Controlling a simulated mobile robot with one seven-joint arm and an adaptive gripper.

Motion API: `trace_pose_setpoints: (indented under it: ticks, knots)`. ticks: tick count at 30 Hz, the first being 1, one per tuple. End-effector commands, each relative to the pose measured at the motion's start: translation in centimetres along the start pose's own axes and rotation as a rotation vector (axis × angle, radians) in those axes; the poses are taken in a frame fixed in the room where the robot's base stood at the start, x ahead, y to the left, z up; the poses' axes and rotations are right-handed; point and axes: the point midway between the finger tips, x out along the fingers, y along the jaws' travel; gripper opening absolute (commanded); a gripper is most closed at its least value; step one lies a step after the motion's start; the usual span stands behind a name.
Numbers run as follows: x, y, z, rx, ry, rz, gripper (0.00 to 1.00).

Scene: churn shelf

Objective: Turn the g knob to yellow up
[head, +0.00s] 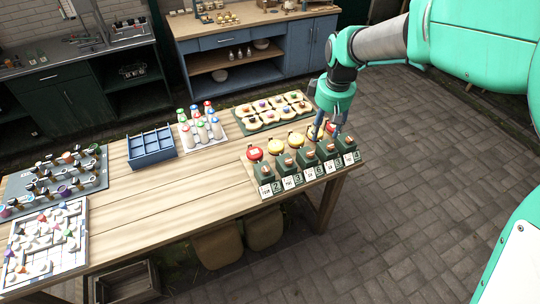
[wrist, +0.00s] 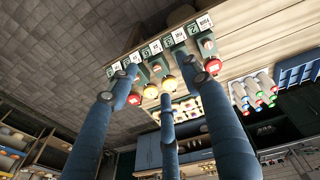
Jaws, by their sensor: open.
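A row of several dark green blocks (head: 287,170) stands on a wooden base at the right end of the table. Each has a small pale knob-like piece on top and white label cards (head: 288,182) in front; the lettering is too small to tell which is g. Behind them are round red (head: 254,153) and yellow (head: 275,147) tops. My gripper (head: 325,132) is over the right half of this row, its blue fingers open and pointing down. In the wrist view my gripper (wrist: 165,75) spreads three fingers over the row, hiding parts of it. I see nothing held; contact cannot be told.
Behind the row lies a tray with cream pieces (head: 272,111). Left of it are bottles (head: 200,132), a blue divided crate (head: 152,148), a grey rack (head: 55,185) and a white board (head: 45,240). The front middle of the table (head: 190,195) is clear.

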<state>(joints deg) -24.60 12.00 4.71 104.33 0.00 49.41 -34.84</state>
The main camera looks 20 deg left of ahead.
Motion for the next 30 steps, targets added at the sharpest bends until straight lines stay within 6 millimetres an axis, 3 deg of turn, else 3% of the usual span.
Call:
trace_pose_setpoints:
  ticks: [6, 18, 24, 30]
  knots:
    - [4.1, -1.4, -5.2, -0.13, -0.031, -0.033, 0.48]
    - [12.9, -5.7, -13.1, -0.367, -0.079, -0.09, 0.48]
    - [17.1, -8.2, -15.8, -0.468, -0.097, -0.114, 0.48]
    - [19.5, -9.7, -17.0, -0.523, -0.107, -0.127, 0.48]
